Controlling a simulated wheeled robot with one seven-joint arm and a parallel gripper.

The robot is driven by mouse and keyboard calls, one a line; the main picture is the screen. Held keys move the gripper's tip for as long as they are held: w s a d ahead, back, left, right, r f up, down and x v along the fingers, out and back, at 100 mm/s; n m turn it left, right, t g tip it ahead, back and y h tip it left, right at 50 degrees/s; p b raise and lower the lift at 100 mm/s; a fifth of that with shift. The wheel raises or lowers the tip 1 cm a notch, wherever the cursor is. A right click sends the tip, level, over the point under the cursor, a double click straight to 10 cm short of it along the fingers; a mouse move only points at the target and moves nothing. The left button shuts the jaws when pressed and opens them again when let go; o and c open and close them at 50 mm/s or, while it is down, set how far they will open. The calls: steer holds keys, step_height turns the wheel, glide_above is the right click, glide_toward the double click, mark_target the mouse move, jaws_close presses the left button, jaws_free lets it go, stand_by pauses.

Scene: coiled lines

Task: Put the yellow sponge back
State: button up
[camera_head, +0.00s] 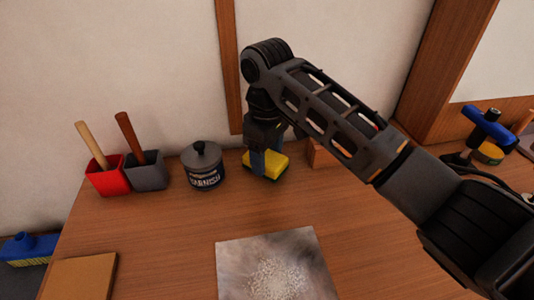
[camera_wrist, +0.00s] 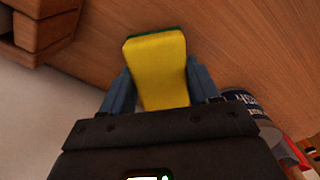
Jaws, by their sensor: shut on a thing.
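The yellow sponge (camera_head: 267,162) has a dark green layer on its underside. It is at the back of the wooden table, between the dark lidded pot and a small wooden block. My gripper (camera_head: 265,163) comes down on it from above and is shut on it, with a blue finger on each side. In the wrist view the sponge (camera_wrist: 156,68) is between the two blue fingers (camera_wrist: 160,92), its far end sticking out past them. I cannot tell whether its underside touches the table.
The lidded pot (camera_head: 204,168) stands close left of the sponge. Red (camera_head: 107,178) and grey (camera_head: 147,171) holders with wooden handles stand farther left. A wooden block (camera_head: 319,155) is close right, partly behind my arm. A speckled sheet (camera_head: 275,264) lies in front; the table between is clear.

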mark_target(267, 157)
steer(key=o, duration=0.9)
steer(key=shift+f, duration=0.1)
steer(key=shift+o, duration=0.2)
step_height(267, 157, up, 12)
steer(key=p, duration=0.1)
